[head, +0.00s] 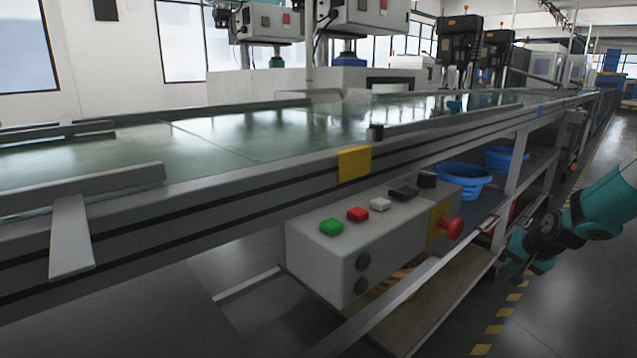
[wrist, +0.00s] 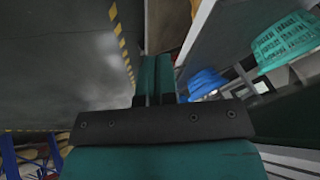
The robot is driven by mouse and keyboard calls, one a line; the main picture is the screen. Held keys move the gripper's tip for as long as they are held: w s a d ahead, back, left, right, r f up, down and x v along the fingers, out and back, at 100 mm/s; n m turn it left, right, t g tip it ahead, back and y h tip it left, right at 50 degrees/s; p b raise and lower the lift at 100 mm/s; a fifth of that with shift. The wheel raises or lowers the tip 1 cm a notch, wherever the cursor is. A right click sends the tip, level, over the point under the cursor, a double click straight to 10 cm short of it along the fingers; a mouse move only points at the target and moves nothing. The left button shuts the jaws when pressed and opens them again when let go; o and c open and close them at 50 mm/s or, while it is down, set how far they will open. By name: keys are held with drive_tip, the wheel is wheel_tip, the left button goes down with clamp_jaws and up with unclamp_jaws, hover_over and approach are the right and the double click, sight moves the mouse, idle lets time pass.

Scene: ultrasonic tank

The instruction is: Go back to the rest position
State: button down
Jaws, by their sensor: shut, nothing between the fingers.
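My arm reaches in from the right edge in the head view, with my gripper (head: 513,275) low in front of the bench, beside the control box. In the wrist view my gripper (wrist: 157,62) shows two teal fingers side by side, shut with nothing between them. The grey control box (head: 330,252) hangs under the bench edge. It has a green button (head: 331,227), a red button (head: 358,214), a white button (head: 380,204), dark switches (head: 404,194) and a red mushroom knob (head: 452,229) on its right end. My gripper is apart from the box.
The long conveyor bench (head: 230,190) runs from the left to the far right. Blue basins (head: 463,182) sit on its lower shelf, and a blue basin (wrist: 206,82) shows in the wrist view near a turquoise basket (wrist: 285,42). The aisle floor (head: 570,310) at right is clear, with a yellow-black stripe (head: 492,330).

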drive_tip(key=s+a+r+n+g+y, duration=0.15)
drive_tip(key=s+a+r+n, duration=0.4)
drive_tip(key=s+a, duration=0.7)
drive_tip(key=s+a+r+n+g+y, duration=0.1)
drive_tip(key=s+a+r+n+g, duration=0.35)
drive_tip(key=s+a, duration=0.8)
drive_tip(key=s+a+r+n+g+y, duration=0.15)
drive_tip(key=s+a+r+n, duration=0.35)
drive_tip(key=s+a+r, duration=0.5)
wheel_tip(320, 180, up, 25)
drive_tip(key=s+a+p, duration=0.1)
drive_tip(key=s+p, duration=0.1)
drive_tip(key=p, duration=2.5)
drive_tip(key=shift+s+f+t, duration=0.2)
drive_tip(key=shift+s+t, duration=0.1)
drive_tip(key=shift+t, duration=0.05)
